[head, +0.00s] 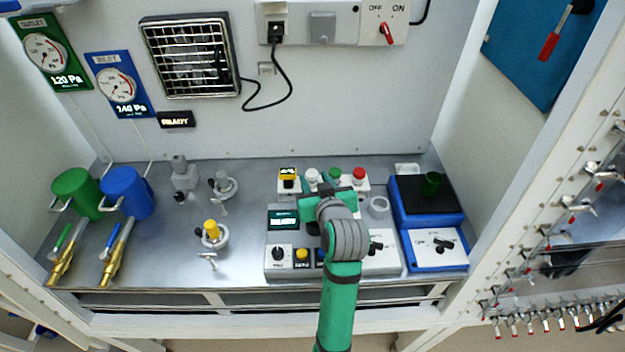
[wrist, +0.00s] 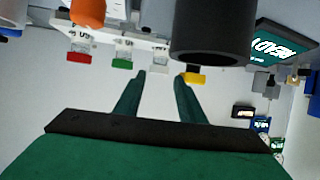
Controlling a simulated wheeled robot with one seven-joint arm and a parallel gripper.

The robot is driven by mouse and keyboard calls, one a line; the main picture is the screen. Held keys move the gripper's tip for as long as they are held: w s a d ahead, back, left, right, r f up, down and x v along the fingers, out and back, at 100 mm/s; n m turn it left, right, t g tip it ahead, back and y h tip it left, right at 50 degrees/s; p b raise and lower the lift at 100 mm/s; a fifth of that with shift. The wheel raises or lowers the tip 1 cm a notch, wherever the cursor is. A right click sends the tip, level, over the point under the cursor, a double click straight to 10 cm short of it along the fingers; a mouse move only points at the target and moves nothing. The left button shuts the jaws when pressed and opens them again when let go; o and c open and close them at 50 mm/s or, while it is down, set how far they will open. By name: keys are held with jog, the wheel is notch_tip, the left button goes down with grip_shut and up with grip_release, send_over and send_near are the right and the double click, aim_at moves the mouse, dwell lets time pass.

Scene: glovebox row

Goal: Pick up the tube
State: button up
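No thing is plainly a tube. In the head view my gripper is left of the cylinder, over the back of the control panel, partly hidden by my wrist. A large dark cylinder (wrist: 211,35) and an orange rounded thing (wrist: 88,12) fill the top of the wrist view; I cannot tell what they are.
A button box has yellow (head: 289,174), white, green and red (head: 359,174) buttons near my gripper. A control panel (head: 276,268) lies under my arm. A white ring (head: 378,207) sits right of my wrist. Valves (head: 212,232) and green (head: 76,194) and blue (head: 128,193) canisters stand left.

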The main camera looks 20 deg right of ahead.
aim_at(311, 171)
jog(key=shift+x, duration=2.75)
jog(key=shift+s+d, duration=0.1)
jog(key=c, duration=0.8)
jog(key=shift+r, duration=0.15)
